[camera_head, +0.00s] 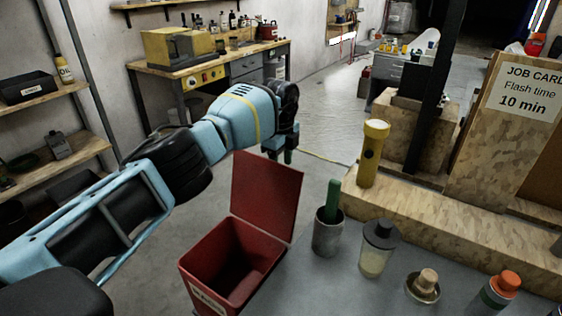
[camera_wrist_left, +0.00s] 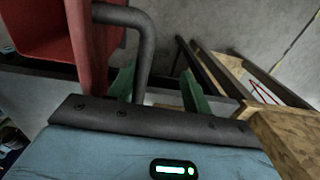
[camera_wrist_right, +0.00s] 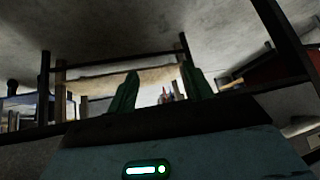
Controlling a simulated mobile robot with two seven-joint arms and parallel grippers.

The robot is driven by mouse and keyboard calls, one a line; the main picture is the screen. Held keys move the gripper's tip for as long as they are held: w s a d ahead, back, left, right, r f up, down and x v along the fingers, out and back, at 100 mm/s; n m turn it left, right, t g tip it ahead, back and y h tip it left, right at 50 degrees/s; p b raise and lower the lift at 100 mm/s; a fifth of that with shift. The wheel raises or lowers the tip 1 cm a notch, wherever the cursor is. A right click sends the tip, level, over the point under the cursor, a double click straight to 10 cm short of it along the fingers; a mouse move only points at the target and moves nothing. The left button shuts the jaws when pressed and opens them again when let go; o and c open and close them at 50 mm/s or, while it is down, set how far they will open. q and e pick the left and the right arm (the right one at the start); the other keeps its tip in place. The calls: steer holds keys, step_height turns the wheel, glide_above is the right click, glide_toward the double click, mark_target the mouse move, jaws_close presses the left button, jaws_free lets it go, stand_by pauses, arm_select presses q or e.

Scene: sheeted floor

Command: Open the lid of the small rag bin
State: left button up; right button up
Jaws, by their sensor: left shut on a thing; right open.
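The small red rag bin (camera_head: 204,262) stands at the near edge of the grey bench, its dark inside visible. Its red lid (camera_head: 266,196) stands raised, roughly upright, at the back of the opening. My left gripper (camera_head: 281,157) is behind the lid's top edge. In the left wrist view, the dark bent lid handle (camera_wrist_left: 143,55) runs down between the green fingers of the left gripper (camera_wrist_left: 158,92), which is shut on it; the red lid (camera_wrist_left: 84,45) is beside it. My right gripper (camera_wrist_right: 160,92) is open and empty, seen only in the right wrist view.
On the grey bench (camera_head: 310,285), right of the bin, stand a metal cup (camera_head: 327,238) with a green-handled tool, a clear jar (camera_head: 376,255), a small dish (camera_head: 423,288) and an orange-capped bottle (camera_head: 500,289). A yellow flashlight (camera_head: 373,153) stands on the wooden ledge (camera_head: 440,218).

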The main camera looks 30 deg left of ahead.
arm_select(q)
steer(key=shift+w+r, duration=0.15)
steer(key=shift+r, duration=0.2)
step_height(320, 180, up, 7)
steer(key=shift+s+p, duration=0.3)
stand_by(0.4)
